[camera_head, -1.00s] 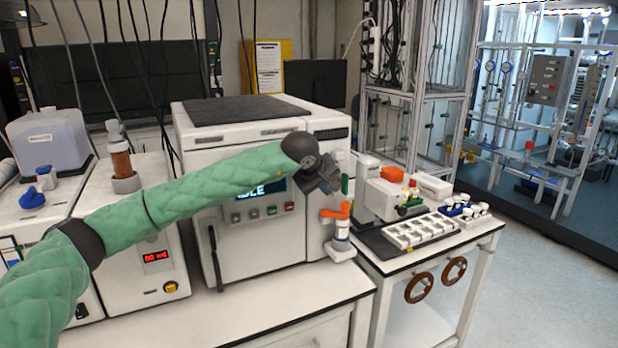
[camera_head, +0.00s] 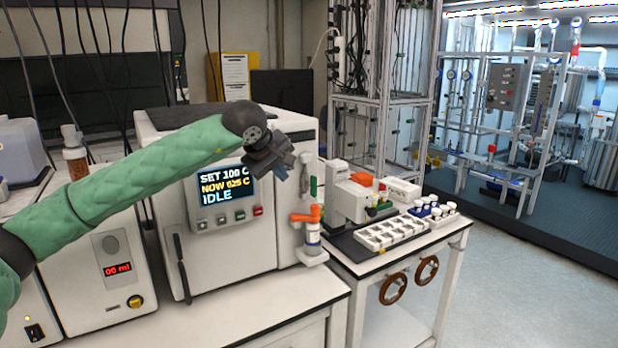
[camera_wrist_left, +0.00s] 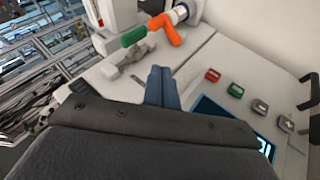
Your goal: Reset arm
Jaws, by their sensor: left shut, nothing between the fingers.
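My left arm, in a green padded sleeve, reaches in from the left in the head view. Its left gripper (camera_head: 285,163) is in front of the upper right part of the white reactor cabinet (camera_head: 240,242). The gripper's fingers are shut and empty; they also show in the left wrist view (camera_wrist_left: 163,88). The cabinet's screen (camera_head: 222,190) reads SET 100 C, NOW 025 C, IDLE. An orange-handled valve (camera_head: 307,214) and a green handle (camera_head: 313,187) are just right of and below the gripper, apart from it. My right gripper is not in view.
A white bench (camera_head: 232,321) runs along the front. A side table holds a white tray (camera_head: 392,232) and a small device with an orange cap (camera_head: 362,180). A unit with a red display (camera_head: 118,268) stands left. Open floor (camera_head: 520,262) lies at right.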

